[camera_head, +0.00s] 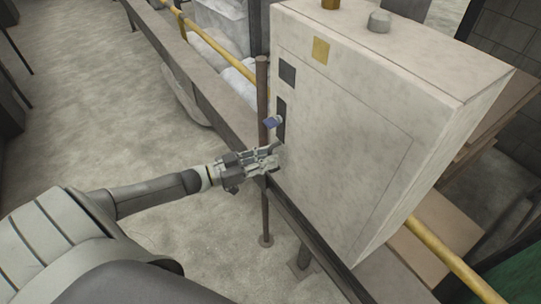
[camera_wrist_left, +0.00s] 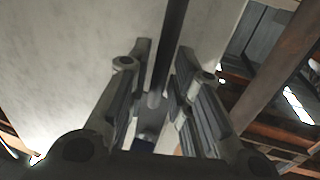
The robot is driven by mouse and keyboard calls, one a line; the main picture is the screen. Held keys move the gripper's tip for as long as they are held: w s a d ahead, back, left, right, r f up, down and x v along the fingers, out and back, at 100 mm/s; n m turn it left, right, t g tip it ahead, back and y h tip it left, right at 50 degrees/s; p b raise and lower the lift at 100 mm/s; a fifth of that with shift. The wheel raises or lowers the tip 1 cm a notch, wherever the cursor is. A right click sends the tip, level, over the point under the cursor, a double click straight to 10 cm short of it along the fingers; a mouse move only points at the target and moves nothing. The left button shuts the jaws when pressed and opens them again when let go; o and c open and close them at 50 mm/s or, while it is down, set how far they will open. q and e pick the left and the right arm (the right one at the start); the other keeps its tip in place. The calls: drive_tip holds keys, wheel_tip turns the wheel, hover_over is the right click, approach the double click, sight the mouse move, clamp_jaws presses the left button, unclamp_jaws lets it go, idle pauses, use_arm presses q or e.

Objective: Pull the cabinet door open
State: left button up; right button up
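The cabinet (camera_head: 345,130) is a pale, box-shaped unit at the right of the head view. A thin rectangular outline marks its door (camera_head: 370,150), which lies flush with the front and looks closed. A dark upright strip (camera_head: 281,118) is at the door's left side, with a small blue part (camera_head: 273,122) beside it. My left gripper (camera_head: 275,156) is just below the blue part, near the cabinet's front. In the left wrist view its two fingers (camera_wrist_left: 162,62) are apart. A dark bar (camera_wrist_left: 171,40) shows between them; I cannot tell whether they touch it. My right gripper is not in view.
A yellow rail (camera_head: 440,250) and a brown beam (camera_head: 205,95) run past the cabinet. A thin brown post (camera_head: 263,85) stands close to my left gripper. Pale wrapped bundles (camera_head: 215,55) lie behind the beam. The floor (camera_head: 90,90) at the left is clear.

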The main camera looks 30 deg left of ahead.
use_arm(q)
drive_tip(key=shift+w+d, duration=0.4)
drive_tip(key=shift+w, duration=0.2)
clamp_jaws()
